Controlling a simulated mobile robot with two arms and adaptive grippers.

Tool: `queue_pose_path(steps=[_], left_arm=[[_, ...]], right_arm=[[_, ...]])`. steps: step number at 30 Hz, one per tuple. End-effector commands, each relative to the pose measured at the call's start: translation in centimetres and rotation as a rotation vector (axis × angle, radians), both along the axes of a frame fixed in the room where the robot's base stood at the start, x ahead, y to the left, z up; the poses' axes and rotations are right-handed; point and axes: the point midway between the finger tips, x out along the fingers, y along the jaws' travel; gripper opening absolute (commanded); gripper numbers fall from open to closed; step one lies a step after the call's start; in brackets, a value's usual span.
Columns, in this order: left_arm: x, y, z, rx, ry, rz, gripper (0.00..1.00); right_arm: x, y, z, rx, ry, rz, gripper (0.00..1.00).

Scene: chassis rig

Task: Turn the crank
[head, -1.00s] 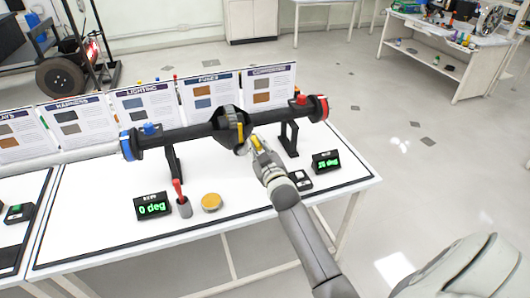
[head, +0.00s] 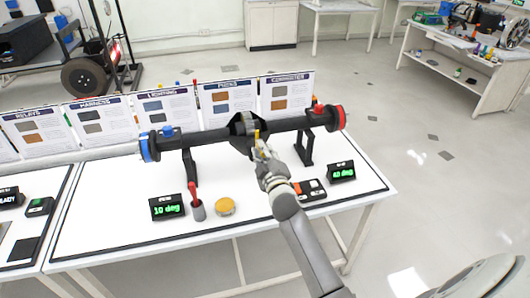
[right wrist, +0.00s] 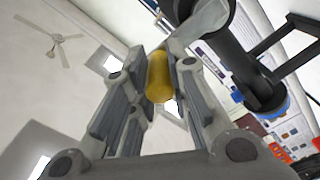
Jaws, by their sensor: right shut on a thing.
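A black shaft (head: 215,137) lies across two black stands, with a blue ring (head: 149,147) at its left end and a red ring (head: 340,117) at its right end. A dark crank hub (head: 242,126) sits at its middle, with a yellow handle (head: 257,136). My right gripper (head: 262,153) is at this handle. The right wrist view shows its two fingers (right wrist: 160,85) shut around the yellow handle (right wrist: 159,76), one on each side. My left gripper is not in view.
A left display (head: 167,207) reads 10 deg; a right display (head: 342,172) seems to read 60 deg. A red-handled tool in a grey cup (head: 197,208), a yellow disc (head: 225,206) and a button box (head: 311,191) stand at the front. Boards (head: 167,107) line the back.

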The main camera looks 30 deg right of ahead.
Motion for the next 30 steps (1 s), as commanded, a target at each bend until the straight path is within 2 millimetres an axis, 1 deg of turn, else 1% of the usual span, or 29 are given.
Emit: queue_pose_path(steps=[1, 11, 12, 15, 17, 27, 30], left_arm=[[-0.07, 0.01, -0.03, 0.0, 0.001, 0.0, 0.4], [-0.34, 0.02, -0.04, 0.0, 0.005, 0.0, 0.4], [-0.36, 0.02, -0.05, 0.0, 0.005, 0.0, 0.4], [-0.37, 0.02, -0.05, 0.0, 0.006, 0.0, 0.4], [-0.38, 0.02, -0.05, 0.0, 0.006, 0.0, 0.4], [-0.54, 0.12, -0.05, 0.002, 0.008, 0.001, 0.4], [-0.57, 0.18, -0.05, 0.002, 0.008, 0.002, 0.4]], right_arm=[[0.0, 0.24, -0.25, 0.001, 0.005, 0.003, 0.0], [-0.02, 0.25, -0.32, 0.001, 0.006, 0.003, 0.0], [-0.02, 0.25, -0.33, 0.001, 0.006, 0.003, 0.22], [-0.02, 0.25, -0.35, 0.002, 0.006, 0.003, 0.35], [-0.03, 0.26, -0.36, 0.002, 0.006, 0.003, 0.4], [-0.03, 0.09, -0.14, 0.0, 0.003, 0.001, 0.41], [-0.32, 0.14, -0.2, 0.0, 0.003, 0.001, 0.41]])
